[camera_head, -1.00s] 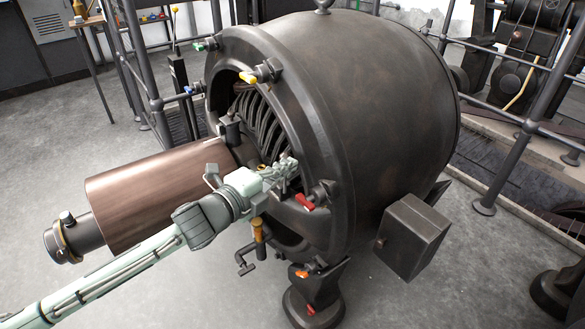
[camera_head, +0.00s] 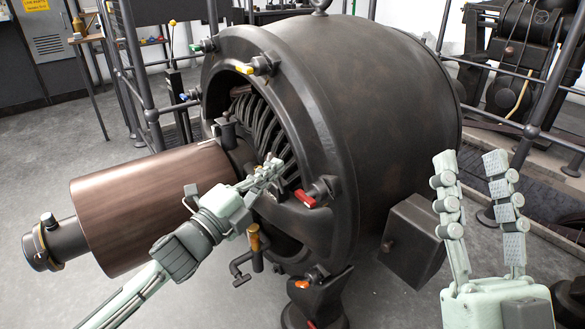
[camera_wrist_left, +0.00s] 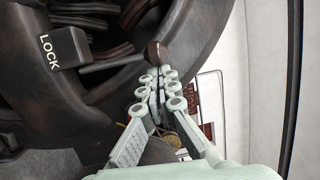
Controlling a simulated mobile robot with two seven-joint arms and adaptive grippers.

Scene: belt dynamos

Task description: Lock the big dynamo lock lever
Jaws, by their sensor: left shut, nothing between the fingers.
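The big dynamo (camera_head: 375,95) is a large dark drum with an open front. In the left wrist view, a dark block marked LOCK (camera_wrist_left: 65,48) sits on its frame. The lock lever, a thin dark rod with a round brown knob (camera_wrist_left: 157,52), shows beside that block. My left gripper (camera_wrist_left: 160,78) is shut and empty, its fingertips just below the knob; I cannot tell whether they touch it. In the head view my left gripper (camera_head: 270,172) is at the dynamo's front opening, and the lever cannot be made out there. My right gripper (camera_head: 470,162) is open and empty at the right.
A copper-brown cylinder (camera_head: 145,205) on a shaft juts out to the left of the dynamo. Red (camera_head: 305,198) and yellow (camera_head: 245,70) handles sit on its rim. A dark box (camera_head: 412,240) is fixed low on its side. Railings (camera_head: 545,95) stand behind; grey floor lies clear at the left.

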